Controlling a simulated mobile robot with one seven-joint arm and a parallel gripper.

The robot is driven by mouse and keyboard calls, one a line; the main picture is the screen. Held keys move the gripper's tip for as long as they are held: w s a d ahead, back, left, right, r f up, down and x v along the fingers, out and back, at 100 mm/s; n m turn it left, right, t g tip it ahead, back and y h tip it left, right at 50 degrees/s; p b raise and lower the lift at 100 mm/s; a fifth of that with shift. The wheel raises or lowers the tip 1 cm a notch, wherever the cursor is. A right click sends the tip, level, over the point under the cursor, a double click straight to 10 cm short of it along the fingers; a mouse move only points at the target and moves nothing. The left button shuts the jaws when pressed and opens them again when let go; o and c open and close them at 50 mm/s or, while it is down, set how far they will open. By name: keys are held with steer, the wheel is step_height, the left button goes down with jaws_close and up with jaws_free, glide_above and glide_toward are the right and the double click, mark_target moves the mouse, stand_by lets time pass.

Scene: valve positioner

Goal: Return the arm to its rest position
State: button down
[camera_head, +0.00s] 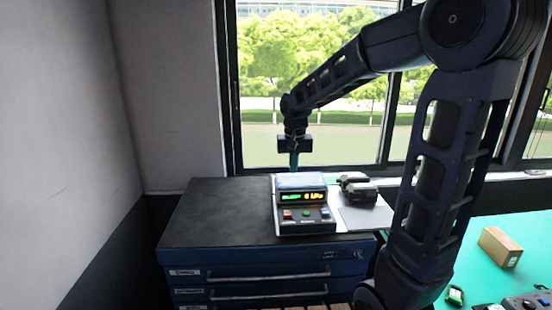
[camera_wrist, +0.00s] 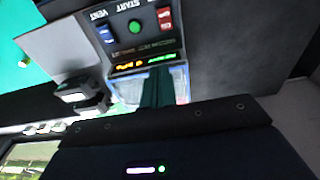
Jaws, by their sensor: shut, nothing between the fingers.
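My gripper (camera_head: 294,162) points down at the end of my raised arm, above the back of the dark drawer cabinet (camera_head: 210,215). It is shut and empty. In the wrist view the shut fingers (camera_wrist: 160,80) lie in front of the device (camera_wrist: 140,30), whose display and START and VENT labels show upside down. I cannot see any contact between fingers and device.
A black valve positioner (camera_head: 358,190) stands right of the device by a grey plate (camera_head: 366,218). A green bench (camera_head: 530,228) at right carries a cardboard box (camera_head: 500,246) and small parts. A window (camera_head: 300,100) is behind, a grey wall (camera_head: 60,120) at left. The cabinet top's left part is clear.

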steer(key=s+d+r+t, duration=0.2)
steer(key=s+d+t, duration=0.1)
steer(key=s+d, duration=1.3)
steer(key=s, duration=0.3)
steer(key=shift+s+d+r, duration=0.15)
steer(key=shift+d+r, duration=0.05)
steer(key=shift+r, duration=0.15)
